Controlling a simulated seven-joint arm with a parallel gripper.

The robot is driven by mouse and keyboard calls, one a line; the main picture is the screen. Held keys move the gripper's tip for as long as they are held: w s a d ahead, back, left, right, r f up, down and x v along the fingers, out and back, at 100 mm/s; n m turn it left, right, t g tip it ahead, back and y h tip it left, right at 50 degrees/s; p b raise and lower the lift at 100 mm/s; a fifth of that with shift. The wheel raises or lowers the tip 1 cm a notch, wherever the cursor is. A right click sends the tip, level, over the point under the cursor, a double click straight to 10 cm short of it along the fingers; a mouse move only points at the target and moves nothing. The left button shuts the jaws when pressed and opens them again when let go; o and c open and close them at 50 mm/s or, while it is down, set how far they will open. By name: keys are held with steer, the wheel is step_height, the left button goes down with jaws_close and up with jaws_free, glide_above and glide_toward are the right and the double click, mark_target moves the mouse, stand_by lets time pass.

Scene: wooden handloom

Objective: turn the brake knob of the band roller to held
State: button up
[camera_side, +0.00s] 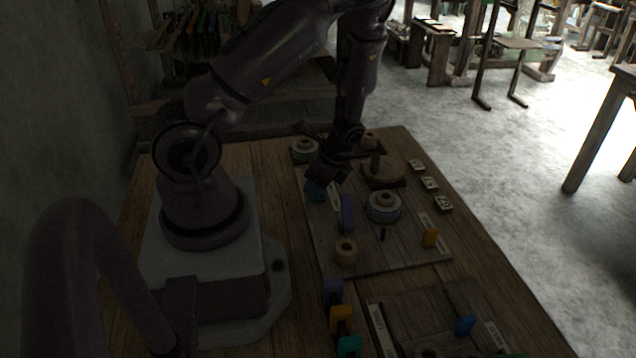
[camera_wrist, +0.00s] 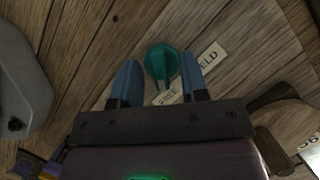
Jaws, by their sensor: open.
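The teal brake knob (camera_wrist: 161,64) is on the wooden board in the wrist view. Its narrow end points down in the picture, towards the small pale label that seems to read FREE (camera_wrist: 167,97). The label ending in ELD (camera_wrist: 211,57) lies to the right, partly covered by a finger. My gripper (camera_wrist: 159,70) is open, with one blue finger on each side of the knob; whether either touches it I cannot tell. In the side view my gripper (camera_side: 321,178) is low over the back left of the board, where the picture is dark.
A round wooden piece with a post (camera_side: 383,172) stands right of my gripper. Number tags (camera_side: 430,183) line the right.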

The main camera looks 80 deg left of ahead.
steer(key=shift+f, duration=0.1)
jaws_close()
steer(key=shift+n, duration=0.4)
steer(key=n+h, duration=0.1)
steer(key=n, duration=0.2)
steer(key=shift+a+g, duration=0.1)
steer(key=shift+g, duration=0.2)
steer(key=n+h, duration=0.2)
steer(key=n, duration=0.4)
steer(key=n+h, duration=0.1)
steer(key=n, duration=0.1)
steer(key=shift+a+h, duration=0.1)
steer(key=shift+h, duration=0.2)
steer(key=shift+n+t+h, duration=0.4)
steer(key=shift+n+h, duration=0.2)
steer(key=shift+n, duration=1.5)
